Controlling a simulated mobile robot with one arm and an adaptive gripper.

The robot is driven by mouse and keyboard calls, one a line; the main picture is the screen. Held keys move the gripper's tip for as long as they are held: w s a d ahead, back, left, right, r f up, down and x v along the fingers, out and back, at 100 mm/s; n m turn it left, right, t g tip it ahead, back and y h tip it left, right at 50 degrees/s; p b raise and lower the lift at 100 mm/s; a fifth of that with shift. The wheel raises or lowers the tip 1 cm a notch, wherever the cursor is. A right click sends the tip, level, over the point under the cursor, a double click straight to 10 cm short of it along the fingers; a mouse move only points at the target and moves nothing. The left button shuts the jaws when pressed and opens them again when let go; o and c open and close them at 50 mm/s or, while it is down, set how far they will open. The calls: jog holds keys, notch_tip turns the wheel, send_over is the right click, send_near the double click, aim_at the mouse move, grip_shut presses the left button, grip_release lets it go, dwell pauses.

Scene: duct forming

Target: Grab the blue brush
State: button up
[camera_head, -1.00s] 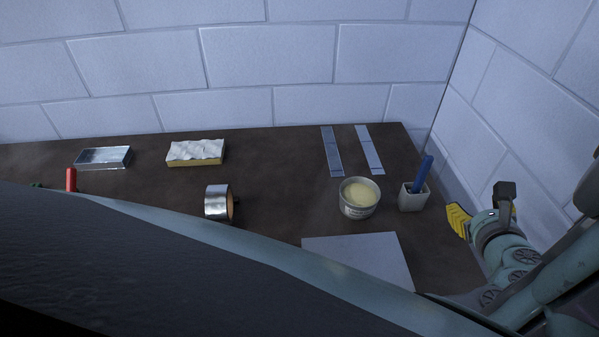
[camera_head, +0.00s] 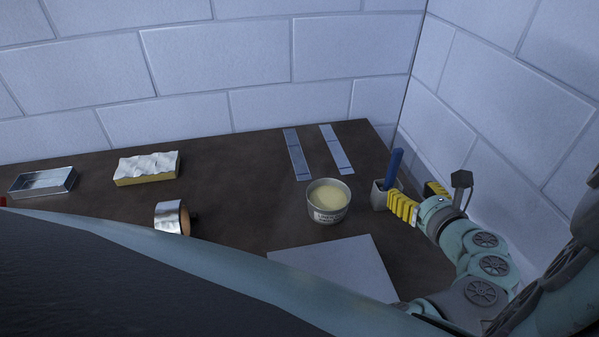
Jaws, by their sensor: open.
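The blue brush (camera_head: 394,168) stands handle up in a small grey-white cup (camera_head: 378,198) near the right end of the dark table. Its lower end is hidden inside the cup. My gripper (camera_head: 420,198) has yellow fingers and is open. It is just right of the cup, with one finger in front near the cup's right side and the other farther back. The brush handle rises to the left of the fingers. I cannot tell whether the near finger touches the cup.
A round tub of pale paste (camera_head: 328,201) stands left of the cup. A flat grey sheet (camera_head: 335,266) lies in front. Two strips (camera_head: 337,149) lie behind. A tape roll (camera_head: 172,217), a yellow block with a white top (camera_head: 147,168) and a metal tray (camera_head: 43,182) are at left. The wall (camera_head: 480,130) is close on the right.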

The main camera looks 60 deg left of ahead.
aim_at(394, 175)
jog(key=shift+p+x, duration=0.4)
jog(key=shift+x, duration=1.85)
jog(key=shift+w+p+x, duration=0.2)
jog(key=shift+p+x, duration=0.25)
jog(key=shift+x, duration=1.5)
jog(key=shift+w+a+f, duration=0.2)
jog(key=shift+a, duration=0.3)
jog(key=shift+o, duration=0.2)
jog(key=shift+d, duration=0.1)
grip_shut()
